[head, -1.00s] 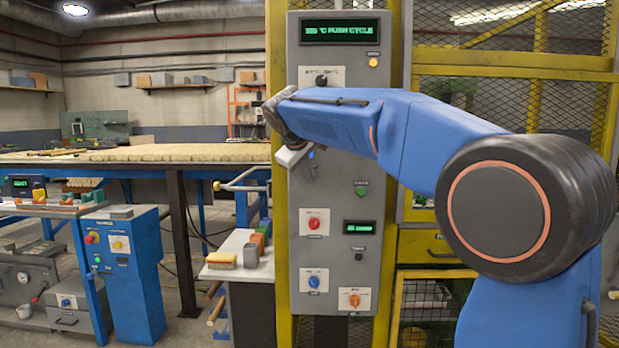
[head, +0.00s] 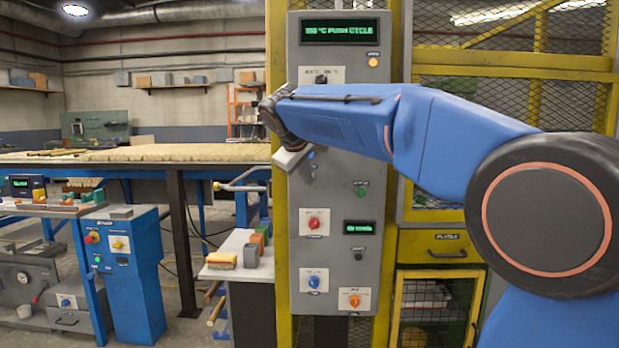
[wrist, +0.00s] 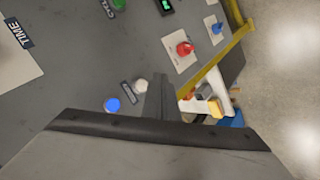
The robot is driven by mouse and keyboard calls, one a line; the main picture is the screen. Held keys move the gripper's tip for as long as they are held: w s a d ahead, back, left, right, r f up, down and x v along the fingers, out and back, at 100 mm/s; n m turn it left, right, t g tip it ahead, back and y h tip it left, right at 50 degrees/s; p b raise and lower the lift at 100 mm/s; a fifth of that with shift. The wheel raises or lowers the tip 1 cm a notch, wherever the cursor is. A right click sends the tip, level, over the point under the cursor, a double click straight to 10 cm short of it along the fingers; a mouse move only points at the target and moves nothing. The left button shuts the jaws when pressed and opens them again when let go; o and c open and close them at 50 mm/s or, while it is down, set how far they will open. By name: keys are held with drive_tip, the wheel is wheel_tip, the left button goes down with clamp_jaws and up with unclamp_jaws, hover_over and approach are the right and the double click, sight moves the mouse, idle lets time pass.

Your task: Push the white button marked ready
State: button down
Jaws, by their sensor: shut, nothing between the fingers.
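A white round button (wrist: 142,86) shows on the grey panel in the wrist view, with a small dark label beside it that is too small to read. My gripper (wrist: 160,78) is shut and empty, its tip just right of the white button in that view. I cannot tell whether it touches the panel. A blue button (wrist: 112,104) sits left of the white one. In the head view my gripper (head: 294,160) is in front of the grey control panel (head: 337,205), and the white button cannot be made out clearly there.
A red knob (head: 314,223), a blue knob (head: 314,282), an orange knob (head: 354,299) and a green button (head: 361,191) are also on the panel. A yellow mesh cage (head: 510,100) is at the right.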

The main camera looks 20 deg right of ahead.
drive_tip(key=shift+s+a, duration=0.2)
drive_tip(key=shift+s, duration=0.4)
drive_tip(key=shift+s+a, duration=0.2)
drive_tip(key=shift+s, duration=0.4)
drive_tip(key=s+d+f+m+g+y, duration=0.1)
drive_tip(key=s+d+f+m, duration=0.1)
drive_tip(key=s+f, duration=0.8)
drive_tip(key=s+d+f+m+g+y, duration=0.1)
drive_tip(key=s+d+f+m+y, duration=0.1)
drive_tip(key=s+f, duration=0.9)
drive_tip(key=s+d+f+m+g+y, duration=0.1)
drive_tip(key=s+d+f, duration=0.3)
drive_tip(key=s+f, duration=0.7)
drive_tip(key=s+m, duration=0.1)
drive_tip(key=s, duration=0.8)
drive_tip(key=shift+s, duration=0.25)
